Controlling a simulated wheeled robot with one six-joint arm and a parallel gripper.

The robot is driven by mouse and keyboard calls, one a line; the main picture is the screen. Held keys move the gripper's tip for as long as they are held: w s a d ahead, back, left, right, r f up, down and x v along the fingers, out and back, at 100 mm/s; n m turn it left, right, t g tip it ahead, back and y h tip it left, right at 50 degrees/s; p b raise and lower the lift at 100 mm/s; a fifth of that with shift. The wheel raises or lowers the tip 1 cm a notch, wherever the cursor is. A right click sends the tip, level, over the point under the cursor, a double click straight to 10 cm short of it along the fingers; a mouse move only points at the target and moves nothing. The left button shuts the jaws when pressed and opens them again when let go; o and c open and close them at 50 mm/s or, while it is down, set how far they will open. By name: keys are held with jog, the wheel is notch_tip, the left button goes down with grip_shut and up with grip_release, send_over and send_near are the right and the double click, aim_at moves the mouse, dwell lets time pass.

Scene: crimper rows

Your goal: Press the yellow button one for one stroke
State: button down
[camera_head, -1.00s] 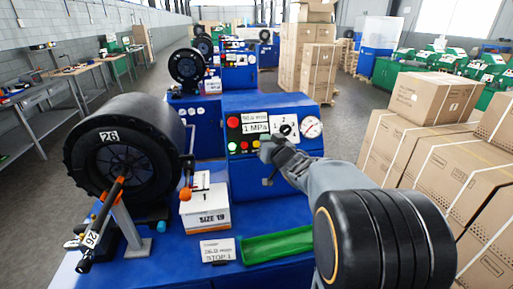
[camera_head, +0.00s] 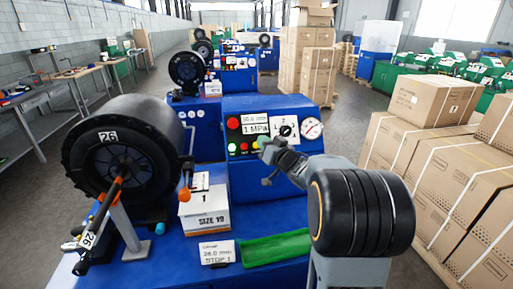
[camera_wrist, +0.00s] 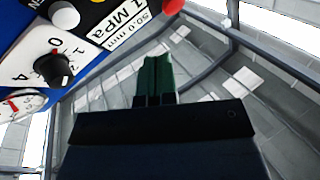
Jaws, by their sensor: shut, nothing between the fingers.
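The blue machine's control panel (camera_head: 283,112) stands in the middle of the head view. Its lower row has a green button (camera_head: 232,147), a red button (camera_head: 244,147) and a small yellow button (camera_head: 256,145).
A black selector knob (camera_head: 286,130) and a pressure gauge (camera_head: 312,128) sit right of my gripper. The wrist view shows a white knob (camera_wrist: 64,14) close by. Below are a SIZE 19 box (camera_head: 207,216) and a green tray (camera_head: 275,248). Cartons (camera_head: 455,185) stand at right.

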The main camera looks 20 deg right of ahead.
jog(key=w+d+f+b, duration=0.1)
jog(key=w+f, duration=0.2)
jog(key=w, duration=0.2)
jog(key=shift+w+f+b, duration=0.3)
jog(key=shift+f+b, duration=0.05)
jog(key=shift+f, duration=0.05)
jog(key=shift+w, duration=0.1)
dwell(1.9)
jog(key=shift+w+d+f, duration=0.1)
jog(key=shift+w+f, duration=0.15)
jog(key=shift+w+f, duration=0.25)
jog(key=shift+w, duration=0.1)
dwell(0.9)
jog(key=shift+s+r, duration=0.1)
jog(key=shift+r, duration=0.05)
jog(key=shift+s+r, duration=0.35)
jog(key=shift+s, duration=0.25)
dwell(0.4)
jog(key=shift+s+a+r+p, duration=0.15)
jog(key=shift+s+r+p, duration=0.1)
jog(key=shift+s+r, duration=0.35)
jog(key=shift+s+a+r+p, duration=0.2)
jog(key=shift+s+r, duration=0.15)
jog(key=shift+s, duration=0.4)
jog(key=shift+s+a+r+p, duration=0.15)
jog(key=shift+s+r+p, duration=0.1)
jog(key=shift+s+r, duration=0.35)
jog(key=shift+f, duration=0.15)
dwell(0.3)
